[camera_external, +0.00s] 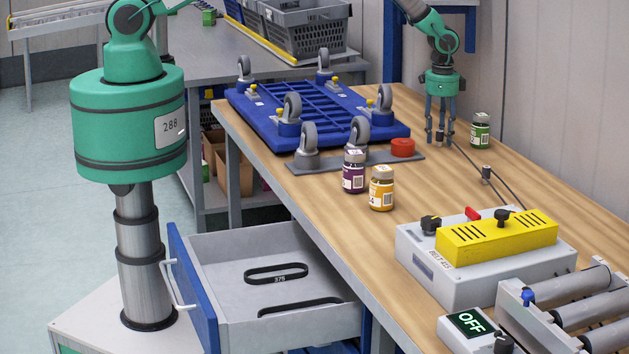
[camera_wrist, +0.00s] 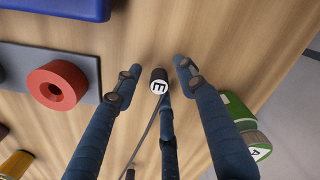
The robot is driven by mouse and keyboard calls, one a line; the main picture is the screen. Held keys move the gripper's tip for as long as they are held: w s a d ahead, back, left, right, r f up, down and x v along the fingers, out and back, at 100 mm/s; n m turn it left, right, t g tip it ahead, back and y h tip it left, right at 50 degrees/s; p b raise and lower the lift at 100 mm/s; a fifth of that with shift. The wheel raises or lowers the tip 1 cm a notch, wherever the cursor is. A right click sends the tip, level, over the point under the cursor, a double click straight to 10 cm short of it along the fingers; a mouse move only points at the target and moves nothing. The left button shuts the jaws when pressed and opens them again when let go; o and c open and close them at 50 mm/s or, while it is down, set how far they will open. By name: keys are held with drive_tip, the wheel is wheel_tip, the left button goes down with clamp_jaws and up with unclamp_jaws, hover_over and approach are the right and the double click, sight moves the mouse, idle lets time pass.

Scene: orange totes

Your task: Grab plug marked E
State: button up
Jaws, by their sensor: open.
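The plug marked E (camera_wrist: 159,86) is small and black with a white round label, in the middle of the wrist view. A thin cable (camera_wrist: 146,137) runs from it towards the bottom of that view. My gripper (camera_wrist: 158,70) has its blue fingers spread, with the plug showing in the gap between the fingertips. I cannot tell whether any finger touches it. In the external view my gripper (camera_external: 440,136) points straight down, low over the far part of the wooden table, and the plug is hard to make out among the fingers.
A green jar (camera_external: 480,131) stands close to the right of my gripper. A red ring (camera_external: 402,147) on a grey plate and a blue wheeled frame (camera_external: 375,112) are to the left. Another plug (camera_external: 486,172) stands nearer, with cables around it.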

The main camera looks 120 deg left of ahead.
sight(441, 131)
clamp_jaws()
drive_tip(key=shift+r, duration=0.1)
idle(0.3)
drive_tip(key=shift+r, duration=4.9)
